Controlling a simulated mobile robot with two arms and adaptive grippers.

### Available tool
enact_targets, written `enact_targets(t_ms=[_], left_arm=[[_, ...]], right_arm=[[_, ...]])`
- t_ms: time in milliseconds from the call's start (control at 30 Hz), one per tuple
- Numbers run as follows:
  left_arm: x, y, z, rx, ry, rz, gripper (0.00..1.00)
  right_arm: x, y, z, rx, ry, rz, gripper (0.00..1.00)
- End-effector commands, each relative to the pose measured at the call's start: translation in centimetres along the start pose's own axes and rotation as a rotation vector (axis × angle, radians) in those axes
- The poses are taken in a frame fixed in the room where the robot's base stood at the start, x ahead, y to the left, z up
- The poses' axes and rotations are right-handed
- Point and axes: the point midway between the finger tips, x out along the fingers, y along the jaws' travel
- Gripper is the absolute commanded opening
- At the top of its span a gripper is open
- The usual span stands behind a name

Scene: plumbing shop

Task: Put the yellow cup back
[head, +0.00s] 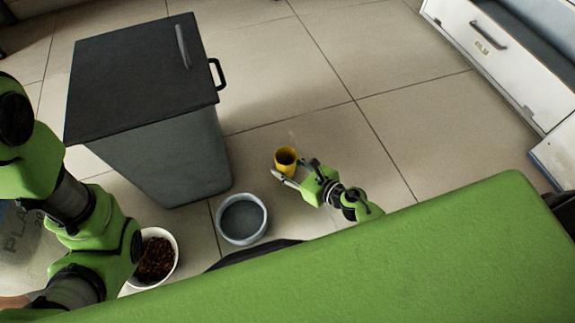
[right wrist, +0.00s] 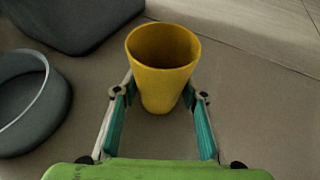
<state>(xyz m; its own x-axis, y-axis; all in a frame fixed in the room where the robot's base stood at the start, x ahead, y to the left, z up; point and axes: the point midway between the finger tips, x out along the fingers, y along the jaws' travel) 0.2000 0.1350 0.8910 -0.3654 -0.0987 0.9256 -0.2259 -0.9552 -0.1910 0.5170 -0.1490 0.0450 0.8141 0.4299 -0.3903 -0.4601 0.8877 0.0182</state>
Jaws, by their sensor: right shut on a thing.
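The yellow cup (head: 286,160) is upright with its open top facing up, and it looks empty. It also shows in the right wrist view (right wrist: 162,68). My right gripper (head: 287,176) is shut on the cup, with a finger on each side of it in the right wrist view (right wrist: 160,98). I cannot tell whether the cup touches the floor. My left arm comes in at the left of the head view, and its gripper is not in view.
A grey bowl (head: 241,219) stands left of the cup. A white bowl of brown pellets (head: 157,257) is further left. A grey bin with a dark lid (head: 145,75) stands behind them. White drawers (head: 497,50) are at the upper right. Tiled floor right of the cup is clear.

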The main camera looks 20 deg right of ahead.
Motion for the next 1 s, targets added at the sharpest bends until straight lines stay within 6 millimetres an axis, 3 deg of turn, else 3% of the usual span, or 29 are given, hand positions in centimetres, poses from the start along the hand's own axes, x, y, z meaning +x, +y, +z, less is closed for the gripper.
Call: enact_targets(t_ms=[33,67,100,567,1000], left_arm=[[-0.3,0.1,-0.1,0.0,0.0,0.0,0.0],[-0.2,0.0,-0.1,0.0,0.0,0.0,0.0],[-0.1,0.0,0.0,0.0,0.0,0.0,0.0],[0.6,-0.1,0.3,0.0,-0.002,0.0,0.0],[2.3,-0.5,1.0,0.0,-0.004,0.0,0.0]], right_arm=[[0.1,0.0,-0.3,0.0,-0.001,0.0,0.16],[0.1,0.0,-0.1,0.0,-0.001,0.0,0.46],[0.1,0.0,-0.1,0.0,-0.001,0.0,0.56],[-0.2,0.0,0.6,0.001,0.0,0.0,0.56],[-9.3,0.1,0.3,0.001,0.002,0.001,0.56]])
